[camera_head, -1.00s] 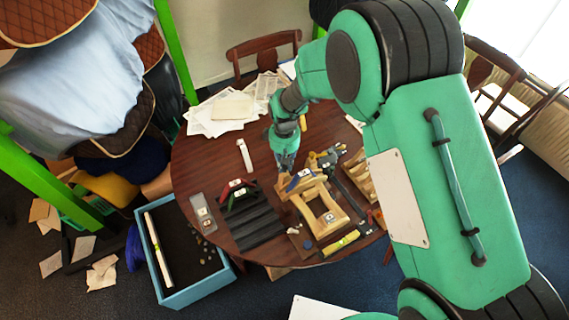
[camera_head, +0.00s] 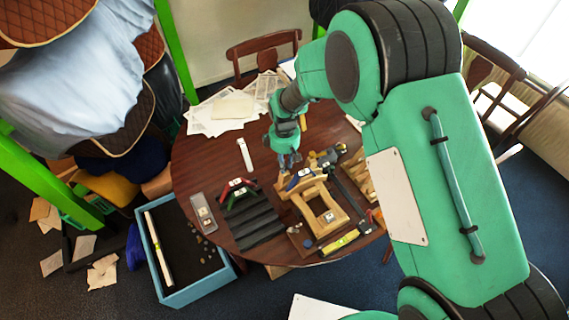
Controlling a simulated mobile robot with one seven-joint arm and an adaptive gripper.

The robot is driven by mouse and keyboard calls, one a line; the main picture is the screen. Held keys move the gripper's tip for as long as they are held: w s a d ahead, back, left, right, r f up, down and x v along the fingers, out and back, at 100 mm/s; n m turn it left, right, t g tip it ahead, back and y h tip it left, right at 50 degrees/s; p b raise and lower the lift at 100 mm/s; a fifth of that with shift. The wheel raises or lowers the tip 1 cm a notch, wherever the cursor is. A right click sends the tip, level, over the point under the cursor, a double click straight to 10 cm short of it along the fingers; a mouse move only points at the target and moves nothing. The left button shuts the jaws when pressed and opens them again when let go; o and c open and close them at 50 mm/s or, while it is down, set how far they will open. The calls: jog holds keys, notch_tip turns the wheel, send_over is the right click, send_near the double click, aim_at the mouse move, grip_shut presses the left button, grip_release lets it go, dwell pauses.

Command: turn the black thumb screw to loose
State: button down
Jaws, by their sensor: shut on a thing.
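The wooden saddle fixture (camera_head: 327,212) stands on the right half of the round table, with a blue part (camera_head: 299,178) on its far end. My gripper (camera_head: 289,164) points down at this far end of the fixture. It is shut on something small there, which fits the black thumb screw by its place. The screw itself is too small and too hidden by the fingers to make out, and its turn cannot be read.
Black grooved blocks (camera_head: 254,218) and red- and green-handled tools lie left of the fixture. A yellow level (camera_head: 339,242) lies in front and a dark clamp bar (camera_head: 350,193) lies to the right. Papers (camera_head: 225,112) cover the far edge. A blue-rimmed box (camera_head: 185,293) stands at the lower left.

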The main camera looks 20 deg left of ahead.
jog(key=c, duration=1.6)
grip_release()
jog(key=shift+o, duration=0.2)
notch_tip(320, 180, up, 12)
